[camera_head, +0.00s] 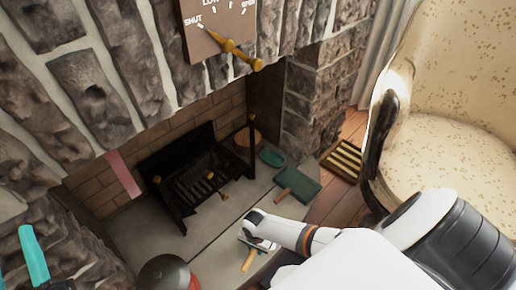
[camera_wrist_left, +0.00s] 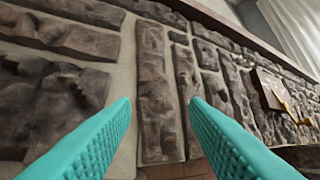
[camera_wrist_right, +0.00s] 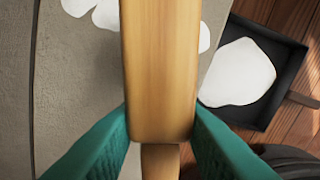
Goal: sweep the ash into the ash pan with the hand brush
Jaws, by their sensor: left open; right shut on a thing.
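My right gripper (camera_head: 257,245) is low over the hearth and shut on the hand brush. The brush's pale wooden body (camera_wrist_right: 160,70) fills the middle of the right wrist view; its bristles are hidden. White ash patches (camera_wrist_right: 107,12) lie on the grey hearth beyond the brush. The dark ash pan (camera_wrist_right: 285,60) is right of the brush, with a large white patch (camera_wrist_right: 238,72) over its near side. In the head view my arm hides most of this area. My left gripper (camera_wrist_left: 160,110) is open and empty, facing the stone wall.
A black grate (camera_head: 195,175) stands in the brick firebox. A green tray-like thing with a wooden handle (camera_head: 297,182) lies on the hearth's right side. A dark red round thing (camera_head: 165,272) is at the bottom. An armchair (camera_head: 450,120) stands at right on wooden floor.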

